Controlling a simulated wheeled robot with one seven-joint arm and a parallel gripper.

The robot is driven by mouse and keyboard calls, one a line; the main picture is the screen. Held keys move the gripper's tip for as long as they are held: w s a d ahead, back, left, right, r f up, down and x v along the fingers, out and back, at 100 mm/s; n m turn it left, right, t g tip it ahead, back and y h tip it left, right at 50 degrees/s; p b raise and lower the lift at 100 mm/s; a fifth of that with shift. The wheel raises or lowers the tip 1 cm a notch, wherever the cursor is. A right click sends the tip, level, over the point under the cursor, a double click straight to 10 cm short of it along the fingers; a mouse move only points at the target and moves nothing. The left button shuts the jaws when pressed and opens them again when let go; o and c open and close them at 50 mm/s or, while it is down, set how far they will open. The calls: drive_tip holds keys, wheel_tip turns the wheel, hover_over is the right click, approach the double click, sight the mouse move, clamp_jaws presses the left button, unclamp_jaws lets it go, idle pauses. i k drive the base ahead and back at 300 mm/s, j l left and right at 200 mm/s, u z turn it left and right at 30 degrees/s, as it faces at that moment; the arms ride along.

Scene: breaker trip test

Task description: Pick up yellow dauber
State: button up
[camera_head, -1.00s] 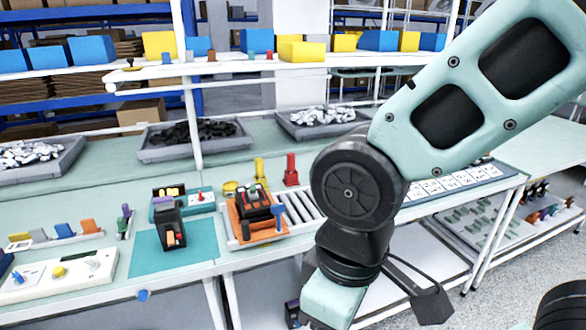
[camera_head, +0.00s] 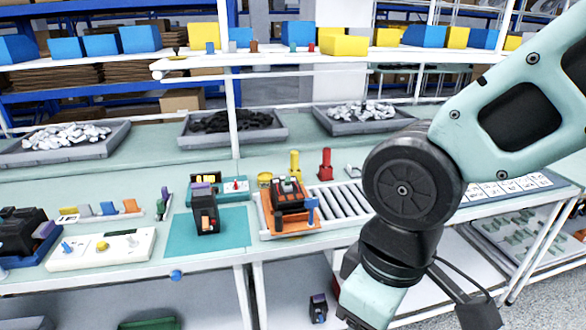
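The yellow dauber (camera_head: 295,163) stands upright on the workbench, behind the orange fixture and left of a similar red one (camera_head: 326,165). A small round yellow dish (camera_head: 265,180) sits just to its left. My arm fills the right side of the view, its wrist links hanging down in front of the bench's front edge. My gripper's fingers are outside the frame, so their state does not show. The dauber is apart from my arm and nothing covers it.
A black breaker sits in an orange fixture (camera_head: 291,224) in front of the dauber, with a roller strip (camera_head: 341,202) to the right. A white shelf (camera_head: 190,68) crosses above the back. Grey bins (camera_head: 285,126) stand behind.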

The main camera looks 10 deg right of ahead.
sight(294, 154)
drive_tip(key=i+l+u, duration=0.1)
drive_tip(key=i+u, duration=0.2)
drive_tip(key=i, duration=0.2)
drive_tip(key=i+l+u, duration=0.3)
drive_tip(key=i, duration=0.15)
drive_tip(key=i+l+u, duration=0.3)
drive_tip(key=i, duration=0.15)
